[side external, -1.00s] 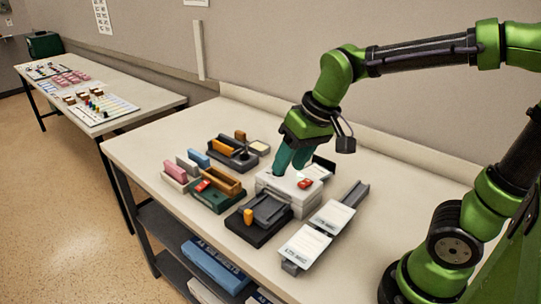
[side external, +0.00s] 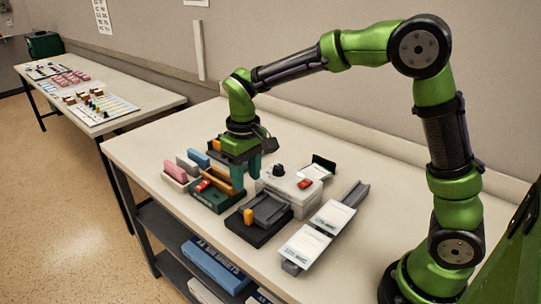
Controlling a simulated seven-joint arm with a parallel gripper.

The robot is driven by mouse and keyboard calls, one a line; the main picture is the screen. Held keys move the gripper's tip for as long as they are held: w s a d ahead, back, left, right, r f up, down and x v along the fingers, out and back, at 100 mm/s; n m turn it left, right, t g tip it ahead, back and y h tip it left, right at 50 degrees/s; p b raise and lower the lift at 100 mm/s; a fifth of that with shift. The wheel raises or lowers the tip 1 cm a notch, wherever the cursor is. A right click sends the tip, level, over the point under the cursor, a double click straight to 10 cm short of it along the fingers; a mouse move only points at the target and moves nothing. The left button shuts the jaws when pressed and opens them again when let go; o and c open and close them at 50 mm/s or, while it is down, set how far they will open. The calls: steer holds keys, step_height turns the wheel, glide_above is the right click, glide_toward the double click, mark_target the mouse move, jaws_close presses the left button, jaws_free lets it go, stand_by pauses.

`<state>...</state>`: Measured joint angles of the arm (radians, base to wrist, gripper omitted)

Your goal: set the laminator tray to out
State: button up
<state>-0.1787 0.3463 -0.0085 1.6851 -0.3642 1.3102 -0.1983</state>
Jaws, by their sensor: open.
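A white box-shaped machine (side external: 290,189), probably the laminator, stands in the middle of the near table. It has a black knob (side external: 278,170) and a red button or switch (side external: 305,184) on top. A dark panel with a pale sheet (side external: 318,168) stands at its back right; I cannot tell whether this is its tray. My gripper (side external: 247,176) is open, pointing down with teal fingers, just left of the white machine and by the back right end of a green holder (side external: 221,203) with an orange-brown block. It hides most of the dark device behind it.
A dark device with an orange knob (side external: 248,216) stands in front of the white machine. A grey rail with white label cards (side external: 318,234) lies to the right. Pink and blue blocks (side external: 187,165) are at the left. The table's right side (side external: 355,265) is clear.

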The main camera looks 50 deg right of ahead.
mark_target(248, 211)
step_height(248, 211, down, 10)
steer(key=shift+f, duration=0.25)
jaws_close()
stand_by(0.3)
